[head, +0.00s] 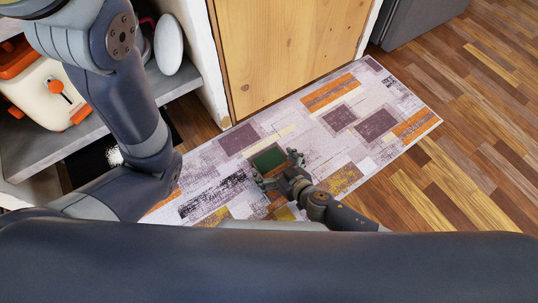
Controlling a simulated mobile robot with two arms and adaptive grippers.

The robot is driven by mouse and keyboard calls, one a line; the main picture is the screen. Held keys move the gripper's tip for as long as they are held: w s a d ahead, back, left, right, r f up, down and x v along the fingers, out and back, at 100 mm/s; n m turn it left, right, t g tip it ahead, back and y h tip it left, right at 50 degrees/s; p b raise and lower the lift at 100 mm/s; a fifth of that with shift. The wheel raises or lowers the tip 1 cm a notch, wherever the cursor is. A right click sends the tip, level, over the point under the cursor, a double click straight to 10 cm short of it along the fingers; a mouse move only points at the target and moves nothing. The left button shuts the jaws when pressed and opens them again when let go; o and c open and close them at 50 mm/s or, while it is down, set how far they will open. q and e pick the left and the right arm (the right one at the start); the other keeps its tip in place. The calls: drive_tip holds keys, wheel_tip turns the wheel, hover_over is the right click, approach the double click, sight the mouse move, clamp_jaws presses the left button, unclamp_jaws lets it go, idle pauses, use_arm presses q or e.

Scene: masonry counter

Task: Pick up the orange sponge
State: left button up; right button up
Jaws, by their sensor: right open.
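I see no plainly orange sponge in the head view. A dark green rectangle (268,158) shows at my right gripper's fingertips, over the patterned rug; I cannot tell whether it is a scouring face of the sponge or part of the rug's pattern. My right gripper (278,168) is open, low over the rug, with its fingers spread at the near side of the green rectangle. I cannot tell whether they touch it. My left arm comes in at the left, but its gripper is not in view.
The rug (300,130) with orange, purple and grey patches lies on a wood floor (470,130). A wooden cabinet door (285,45) stands behind it. At left, a grey counter (45,150) holds a cream and orange toaster (35,95) and a white oval object (168,45).

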drive_tip(key=shift+w+a+f, duration=0.15)
drive_tip(key=shift+w+a, duration=0.15)
drive_tip(key=shift+c, duration=0.2)
drive_tip(key=shift+s, duration=0.1)
drive_tip(key=c, duration=0.7)
drive_tip(key=shift+r, duration=0.2)
